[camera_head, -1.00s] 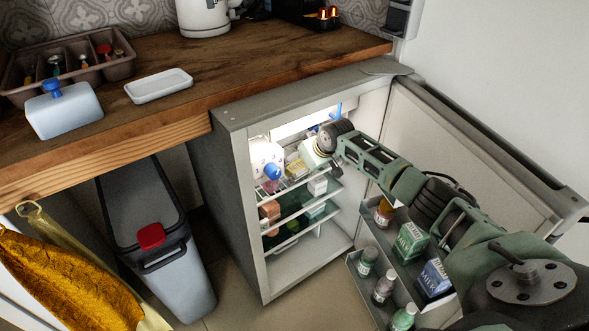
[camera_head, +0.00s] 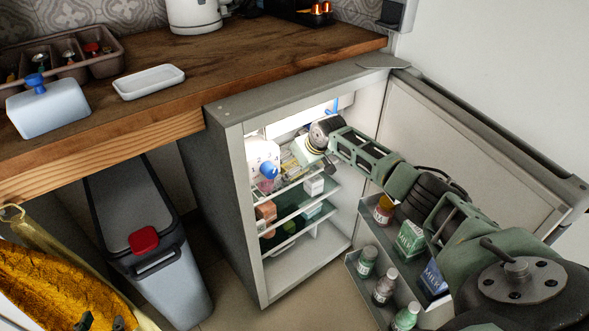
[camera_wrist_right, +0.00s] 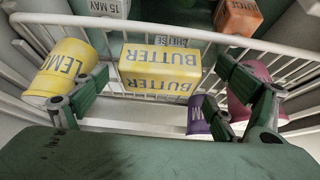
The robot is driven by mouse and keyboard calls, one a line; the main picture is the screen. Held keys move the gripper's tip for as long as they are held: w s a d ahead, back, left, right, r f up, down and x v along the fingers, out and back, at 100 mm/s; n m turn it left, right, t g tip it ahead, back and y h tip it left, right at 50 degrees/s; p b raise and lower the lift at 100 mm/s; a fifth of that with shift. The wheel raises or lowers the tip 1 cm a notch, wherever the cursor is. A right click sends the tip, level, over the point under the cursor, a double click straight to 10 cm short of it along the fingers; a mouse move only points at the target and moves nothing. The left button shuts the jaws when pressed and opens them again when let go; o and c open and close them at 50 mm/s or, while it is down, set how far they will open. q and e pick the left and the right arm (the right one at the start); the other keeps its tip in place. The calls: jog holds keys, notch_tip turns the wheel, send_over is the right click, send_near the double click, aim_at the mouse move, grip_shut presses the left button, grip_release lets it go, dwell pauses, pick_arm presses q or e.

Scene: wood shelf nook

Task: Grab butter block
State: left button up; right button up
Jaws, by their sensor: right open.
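The butter block (camera_wrist_right: 160,72), a yellow box lettered BUTTER, lies on the white wire rack in the fridge in the right wrist view. My right gripper (camera_wrist_right: 162,80) is open, with one finger on each side of the butter in that view and visible gaps between. In the head view my right gripper (camera_head: 300,154) reaches into the upper part of the open fridge, and the butter cannot be made out clearly. Two dark tips, apparently my left gripper (camera_head: 101,322), show at the bottom left edge; their opening is unclear.
A yellow LEMON tub (camera_wrist_right: 65,70) stands left of the butter. Purple (camera_wrist_right: 199,116) and pink tubs (camera_wrist_right: 246,88) are at the right. A white jug (camera_head: 262,157) is on the fridge's upper shelf. The open door (camera_head: 455,150) holds several bottles and cartons.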

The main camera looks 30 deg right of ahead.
jog(key=shift+c, duration=0.5)
jog(key=c, duration=1.3)
